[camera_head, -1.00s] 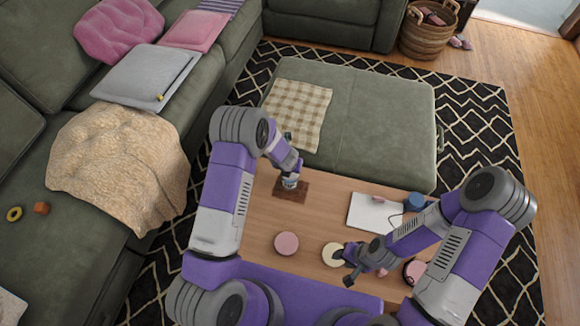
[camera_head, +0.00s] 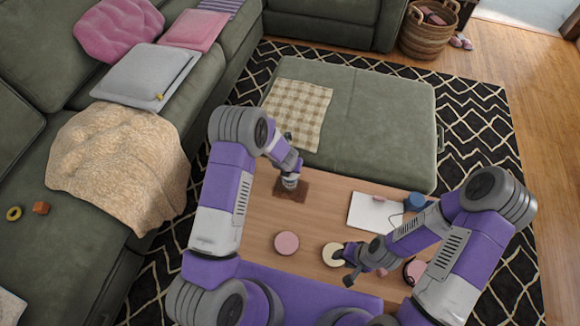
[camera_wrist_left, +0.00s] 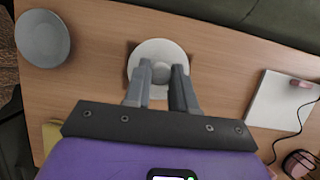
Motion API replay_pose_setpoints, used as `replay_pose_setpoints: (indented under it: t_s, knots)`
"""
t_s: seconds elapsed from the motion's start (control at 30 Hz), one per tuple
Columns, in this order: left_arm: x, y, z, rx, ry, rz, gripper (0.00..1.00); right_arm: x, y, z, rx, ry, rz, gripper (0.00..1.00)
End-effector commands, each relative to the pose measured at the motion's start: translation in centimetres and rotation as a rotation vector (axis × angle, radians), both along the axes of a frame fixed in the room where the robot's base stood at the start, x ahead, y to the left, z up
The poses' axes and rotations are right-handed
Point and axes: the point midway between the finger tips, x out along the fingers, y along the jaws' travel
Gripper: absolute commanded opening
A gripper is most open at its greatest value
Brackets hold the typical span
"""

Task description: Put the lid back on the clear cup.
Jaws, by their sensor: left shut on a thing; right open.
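A pale round lid (camera_wrist_left: 160,52) with a small knob shows in the left wrist view. My left gripper (camera_wrist_left: 161,82) is shut on the lid's knob, with a finger on each side of it. The lid lies over a dark brown square mat (camera_head: 303,193) on the table. The clear cup cannot be made out; my gripper and the lid cover that spot, so I cannot tell whether the lid touches a cup. In the head view my left gripper (camera_head: 290,182) is above the mat. My right gripper (camera_head: 345,266) is open and empty near a cream disc.
The wooden table (camera_head: 255,215) also holds a pink disc (camera_head: 286,243), the cream disc (camera_head: 331,254), a white board (camera_head: 372,213) and a blue object (camera_head: 414,202). A grey round dish (camera_wrist_left: 42,38) is at the left in the wrist view. A green ottoman (camera_head: 385,125) adjoins the table's far edge.

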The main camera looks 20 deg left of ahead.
Motion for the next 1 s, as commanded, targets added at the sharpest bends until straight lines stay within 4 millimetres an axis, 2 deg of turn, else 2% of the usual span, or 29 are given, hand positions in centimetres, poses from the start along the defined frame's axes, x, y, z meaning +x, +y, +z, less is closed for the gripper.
replay_pose_setpoints:
  t_s: [0.33, 0.37, 0.53, 0.73, 0.9, 1.0]
  knots:
    - [0.02, -0.03, -0.01, 0.0, 0.0, 0.0, 0.0, 0.0, 0.0, -0.03, 0.0, 0.0, 0.0, 0.43]
    - [0.02, -0.03, -0.01, 0.0, 0.0, 0.0, 0.28, 0.0, 0.0, -0.03, 0.0, 0.0, 0.0, 0.43]
    - [0.01, -0.03, -0.03, 0.0, 0.0, 0.0, 0.54, 0.0, 0.0, -0.03, 0.0, 0.0, 0.0, 0.43]
    - [0.0, -0.03, -0.03, 0.0, 0.0, 0.0, 0.55, 0.0, 0.0, -0.03, 0.0, 0.0, 0.0, 0.43]
    - [0.0, -0.03, -0.04, 0.0, 0.0, 0.0, 0.79, 0.0, 0.0, -0.03, 0.0, 0.0, 0.0, 0.43]
    - [0.0, -0.03, -0.04, 0.0, 0.0, 0.0, 0.8, 0.01, 0.0, -0.03, 0.0, 0.0, 0.0, 0.43]
